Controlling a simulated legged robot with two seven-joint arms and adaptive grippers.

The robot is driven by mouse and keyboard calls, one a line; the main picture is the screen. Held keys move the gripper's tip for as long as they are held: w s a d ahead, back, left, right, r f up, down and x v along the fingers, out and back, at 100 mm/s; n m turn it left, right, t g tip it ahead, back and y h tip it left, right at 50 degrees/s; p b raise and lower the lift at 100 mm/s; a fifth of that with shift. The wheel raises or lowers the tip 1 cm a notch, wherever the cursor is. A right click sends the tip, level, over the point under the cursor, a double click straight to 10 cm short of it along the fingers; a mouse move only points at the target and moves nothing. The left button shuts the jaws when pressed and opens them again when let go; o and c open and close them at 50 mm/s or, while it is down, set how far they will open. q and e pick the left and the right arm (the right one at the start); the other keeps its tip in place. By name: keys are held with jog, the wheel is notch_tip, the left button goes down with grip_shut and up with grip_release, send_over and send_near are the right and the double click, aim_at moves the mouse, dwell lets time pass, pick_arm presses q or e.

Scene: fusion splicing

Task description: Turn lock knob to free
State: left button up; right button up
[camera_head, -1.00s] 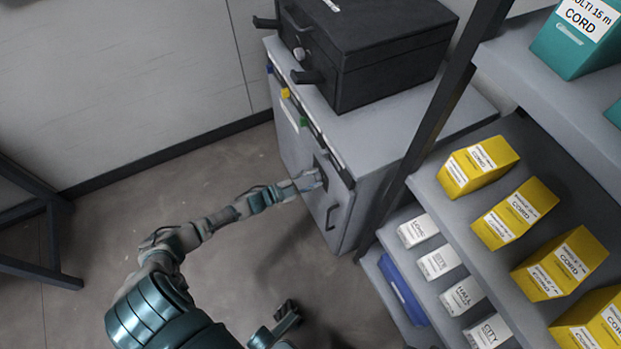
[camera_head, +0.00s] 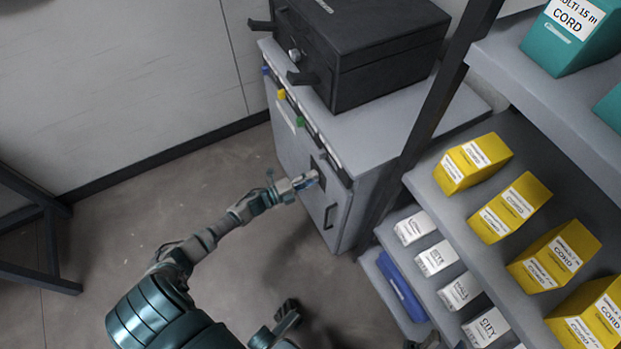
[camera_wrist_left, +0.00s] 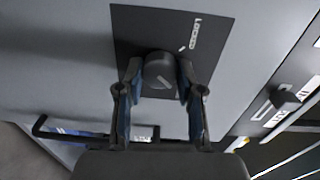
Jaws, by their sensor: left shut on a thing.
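The lock knob (camera_wrist_left: 158,70) is a round grey knob on a dark square plate (camera_wrist_left: 205,15) marked LOCKED, seen in the left wrist view. A short white mark on the plate stands beside that word. My left gripper (camera_wrist_left: 159,72) has one finger on each side of the knob and is shut on it. In the head view my left gripper (camera_head: 308,180) is at the front of the grey cabinet (camera_head: 285,135) and covers the knob. A dark part at the lower edge of the head view may be my right gripper (camera_head: 428,341); its jaws cannot be made out.
A black case (camera_head: 365,60) stands on the cabinet. A dark handle (camera_head: 330,216) is below the plate, and yellow (camera_head: 281,94) and green (camera_head: 300,121) tabs line the cabinet's upper edge. A shelf with yellow boxes (camera_head: 510,207) and white boxes (camera_head: 436,258) stands at right.

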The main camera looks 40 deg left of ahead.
pick_arm(q)
jog(key=shift+s+f+m, duration=0.15)
jog(key=shift+f+m, duration=0.2)
jog(key=shift+m, duration=0.05)
jog(key=o, duration=1.2)
jog(key=shift+c, duration=0.2)
jog(key=shift+r, duration=0.1)
jog(key=v, duration=1.1)
jog(key=shift+s+a, duration=0.2)
jog(key=shift+s, duration=0.15)
